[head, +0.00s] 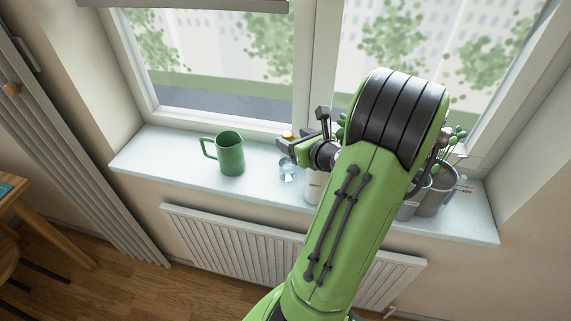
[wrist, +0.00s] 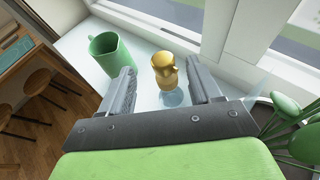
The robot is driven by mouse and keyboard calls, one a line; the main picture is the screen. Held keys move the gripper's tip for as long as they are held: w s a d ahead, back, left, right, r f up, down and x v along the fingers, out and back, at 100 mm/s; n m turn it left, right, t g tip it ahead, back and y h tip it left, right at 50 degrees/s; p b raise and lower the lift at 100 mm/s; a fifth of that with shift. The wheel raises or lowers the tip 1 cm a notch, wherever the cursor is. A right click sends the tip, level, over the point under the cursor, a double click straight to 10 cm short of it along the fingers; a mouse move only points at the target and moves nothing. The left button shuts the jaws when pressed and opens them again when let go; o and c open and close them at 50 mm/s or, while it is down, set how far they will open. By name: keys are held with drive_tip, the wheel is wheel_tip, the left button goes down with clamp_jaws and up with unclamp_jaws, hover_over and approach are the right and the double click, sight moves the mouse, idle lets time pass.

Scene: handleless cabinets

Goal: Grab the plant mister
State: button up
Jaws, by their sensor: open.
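The plant mister has a yellow-gold spray head (wrist: 164,68) and a clear bluish base (wrist: 173,97). In the wrist view it stands between the two open fingers of my gripper (wrist: 158,90), apart from both as far as I can see. In the head view the mister's clear body (head: 288,170) stands on the windowsill, with its yellow top (head: 288,135) partly hidden by my gripper (head: 300,143). My gripper is open and empty.
A green jug (head: 231,155) stands on the sill (head: 150,155) to the left of the mister. Grey plant pots (head: 437,190) stand at the right, partly behind my arm. The window frame (head: 210,120) rises behind. A radiator (head: 230,237) hangs below the sill.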

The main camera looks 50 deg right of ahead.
sight(290, 136)
drive_tip(key=x, duration=0.6)
drive_tip(key=shift+w+d, duration=0.25)
drive_tip(key=shift+s, duration=0.1)
drive_tip(key=shift+c, duration=0.3)
clamp_jaws()
